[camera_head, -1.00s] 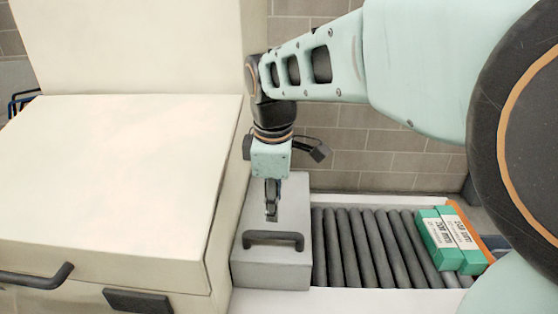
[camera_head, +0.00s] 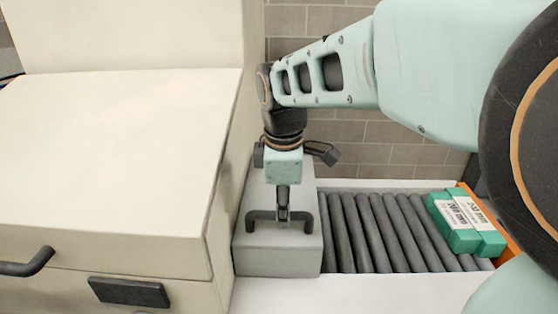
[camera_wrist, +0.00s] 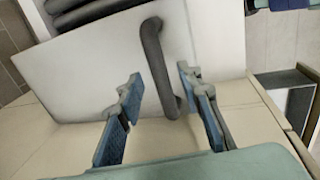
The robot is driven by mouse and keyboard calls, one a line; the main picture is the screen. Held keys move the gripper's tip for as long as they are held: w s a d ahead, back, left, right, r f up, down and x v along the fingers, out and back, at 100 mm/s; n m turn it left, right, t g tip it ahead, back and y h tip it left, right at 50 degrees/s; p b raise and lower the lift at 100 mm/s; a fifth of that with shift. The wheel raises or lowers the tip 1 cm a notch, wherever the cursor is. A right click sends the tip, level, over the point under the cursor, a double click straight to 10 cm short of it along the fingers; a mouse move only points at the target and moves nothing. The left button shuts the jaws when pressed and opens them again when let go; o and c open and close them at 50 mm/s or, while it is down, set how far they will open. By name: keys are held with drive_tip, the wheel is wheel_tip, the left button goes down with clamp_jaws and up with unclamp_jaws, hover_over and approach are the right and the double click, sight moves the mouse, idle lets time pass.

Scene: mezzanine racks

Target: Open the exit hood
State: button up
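The exit hood (camera_head: 277,258) is a grey box at the near end of the roller conveyor, against the large cream machine. Its dark bar handle (camera_head: 262,216) runs along its front upper edge. In the wrist view the handle (camera_wrist: 158,65) stands upright in the picture on the pale hood face (camera_wrist: 110,65). My gripper (camera_head: 283,217) points down at the handle's middle. In the wrist view my gripper (camera_wrist: 160,90) is open, with one blue-padded finger on each side of the handle and visible gaps. The hood looks closed.
Dark rollers (camera_head: 375,230) run right from the hood. Two green boxes with white labels (camera_head: 465,222) lie at their right end by an orange edge. The cream machine (camera_head: 110,170) fills the left, with its own dark handle (camera_head: 28,264). A brick wall stands behind.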

drive_tip(key=shift+w+f, duration=0.15)
drive_tip(key=shift+f, duration=0.5)
clamp_jaws()
